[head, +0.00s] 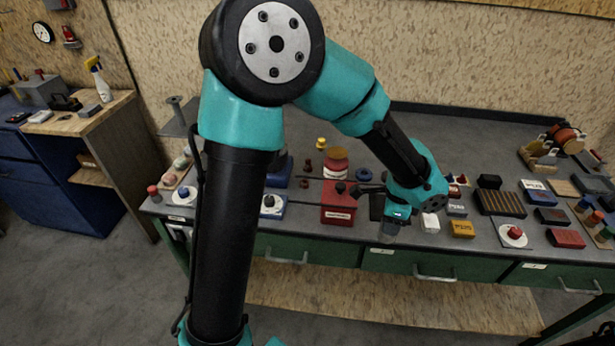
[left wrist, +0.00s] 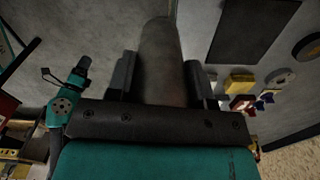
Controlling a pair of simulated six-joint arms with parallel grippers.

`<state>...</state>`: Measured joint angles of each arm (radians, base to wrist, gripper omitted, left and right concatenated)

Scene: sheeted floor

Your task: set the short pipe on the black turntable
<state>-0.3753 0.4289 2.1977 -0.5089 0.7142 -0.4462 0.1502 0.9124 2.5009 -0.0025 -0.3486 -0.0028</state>
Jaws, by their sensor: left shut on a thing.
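My left gripper (head: 380,212) is shut on a short grey pipe (head: 388,233), held at the front edge of the workbench in the head view. In the left wrist view, the pipe (left wrist: 161,60) is a plain grey cylinder between the two dark fingers of the left gripper (left wrist: 163,80), pointing away from the palm.
A red box (head: 338,212) stands left of the gripper. A yellow block (head: 462,229), a slotted brown tray (head: 500,202) and a white disc with a red knob (head: 513,236) lie to its right. The back of the grey bench (head: 470,145) is mostly clear.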

